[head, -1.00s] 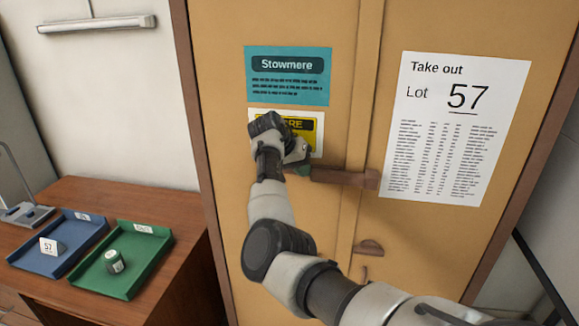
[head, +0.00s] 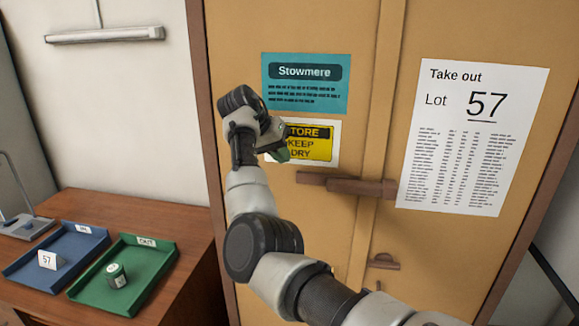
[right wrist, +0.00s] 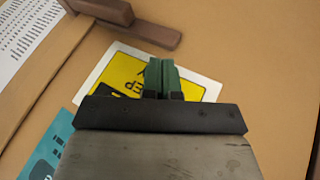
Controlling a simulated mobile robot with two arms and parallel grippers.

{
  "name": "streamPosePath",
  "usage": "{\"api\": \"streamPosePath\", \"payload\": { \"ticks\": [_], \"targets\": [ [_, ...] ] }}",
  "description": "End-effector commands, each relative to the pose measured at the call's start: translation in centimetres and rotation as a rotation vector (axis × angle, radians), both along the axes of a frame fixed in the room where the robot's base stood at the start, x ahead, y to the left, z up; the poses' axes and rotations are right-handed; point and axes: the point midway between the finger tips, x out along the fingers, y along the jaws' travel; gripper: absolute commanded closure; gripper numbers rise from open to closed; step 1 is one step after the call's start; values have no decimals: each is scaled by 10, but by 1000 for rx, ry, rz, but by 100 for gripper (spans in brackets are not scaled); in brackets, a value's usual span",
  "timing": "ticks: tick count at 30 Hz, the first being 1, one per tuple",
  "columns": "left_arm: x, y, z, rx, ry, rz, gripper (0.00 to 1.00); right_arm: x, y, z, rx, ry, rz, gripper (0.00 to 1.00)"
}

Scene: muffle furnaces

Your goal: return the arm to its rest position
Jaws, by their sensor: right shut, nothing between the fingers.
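My right arm reaches up in front of the tan cabinet (head: 330,225). My right gripper (head: 280,154) has green fingertips and is empty, in front of the yellow "Keep dry" sign (head: 318,145). In the right wrist view its fingers (right wrist: 161,76) are shut together over that sign. The brown latch bar (head: 345,184) lies across the cabinet doors, just right of and below the fingers. It also shows at the top of the right wrist view (right wrist: 130,22). My left gripper is not in view.
A wooden desk (head: 130,213) stands at the left. It holds a blue tray (head: 28,273) with a "57" card (head: 48,260) and a green tray (head: 152,262) with a small labelled jar (head: 116,275). A "Take out Lot 57" sheet (head: 470,150) is on the right door.

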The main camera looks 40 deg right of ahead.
Motion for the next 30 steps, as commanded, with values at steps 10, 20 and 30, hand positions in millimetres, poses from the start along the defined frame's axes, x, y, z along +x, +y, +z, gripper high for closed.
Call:
{"api": "streamPosePath", "payload": {
  "ticks": [10,20,30],
  "targets": [
    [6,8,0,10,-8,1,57,0,1,2,-1,0,-1,100],
    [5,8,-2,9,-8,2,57,3,1,-12,-10,12,21,100],
    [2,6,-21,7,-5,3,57,32,15,-228,-80,134,412,100]
  ]
}}
